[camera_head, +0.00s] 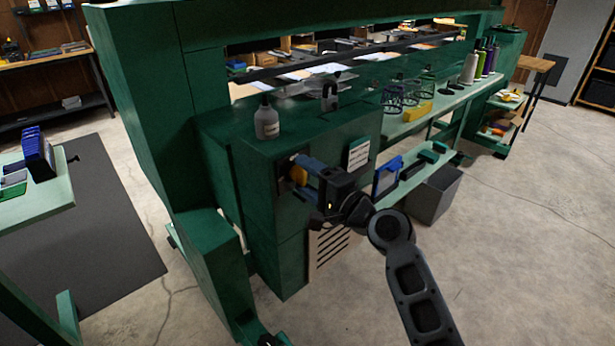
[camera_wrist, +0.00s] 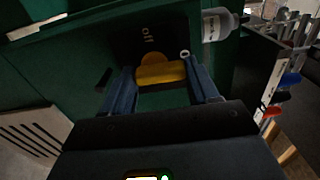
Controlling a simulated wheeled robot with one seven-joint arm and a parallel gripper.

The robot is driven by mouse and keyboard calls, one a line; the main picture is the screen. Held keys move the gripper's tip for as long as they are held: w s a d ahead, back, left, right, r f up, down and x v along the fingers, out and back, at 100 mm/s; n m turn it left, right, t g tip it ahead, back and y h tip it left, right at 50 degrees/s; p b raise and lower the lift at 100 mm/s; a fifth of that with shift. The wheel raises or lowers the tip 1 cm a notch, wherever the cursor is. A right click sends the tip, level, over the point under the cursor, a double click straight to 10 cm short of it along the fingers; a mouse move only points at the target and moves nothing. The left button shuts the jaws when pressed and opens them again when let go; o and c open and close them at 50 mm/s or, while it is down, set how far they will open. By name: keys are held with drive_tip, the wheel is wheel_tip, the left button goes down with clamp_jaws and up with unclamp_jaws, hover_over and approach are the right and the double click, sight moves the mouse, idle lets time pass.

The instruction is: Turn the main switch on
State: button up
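The main switch is a yellow rotary knob (camera_wrist: 160,72) on a black plate, on the end face of the green machine cabinet. The word "off" shows above the knob in the wrist view, and part of another label shows at its upper right. In the head view the knob (camera_head: 298,175) shows beside my gripper's fingers. My gripper (camera_wrist: 160,78) is open, with one blue finger on each side of the knob's bar. I cannot tell whether the fingers touch it. In the head view my gripper (camera_head: 306,168) is at the cabinet face.
A white label (camera_head: 358,153) and a slotted vent (camera_head: 328,243) are on the cabinet. A grey bin (camera_head: 434,194) stands on the floor at right. Open floor lies in front.

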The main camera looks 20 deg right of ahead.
drive_tip(key=o, duration=0.5)
drive_tip(key=b+v, duration=0.1)
drive_tip(key=v, duration=0.6)
drive_tip(key=shift+s+d, duration=0.15)
drive_tip(key=shift+s, duration=0.2)
drive_tip(key=s+f+n+g+h, duration=0.15)
drive_tip(key=s+f, duration=0.25)
drive_tip(key=s, duration=0.4)
drive_tip(key=s+f+n+h, duration=0.2)
drive_tip(key=s+f, duration=0.2)
drive_tip(key=s, duration=0.3)
drive_tip(key=s+f+n+g+h, duration=0.1)
drive_tip(key=s+f+n+h, duration=0.15)
drive_tip(key=s, duration=0.55)
drive_tip(key=s+a+r+n, duration=0.1)
drive_tip(key=s+r+n, duration=0.1)
drive_tip(key=s, duration=0.4)
drive_tip(key=s+a+r+n, duration=0.1)
drive_tip(key=s+r+n, duration=0.2)
drive_tip(key=s, duration=0.4)
drive_tip(key=s+a+r+n, duration=0.1)
drive_tip(key=s+r+n, duration=0.1)
drive_tip(key=s, duration=0.4)
drive_tip(key=shift+s+r+n, duration=0.25)
drive_tip(key=shift+s+n, duration=0.15)
drive_tip(key=shift+n, duration=0.4)
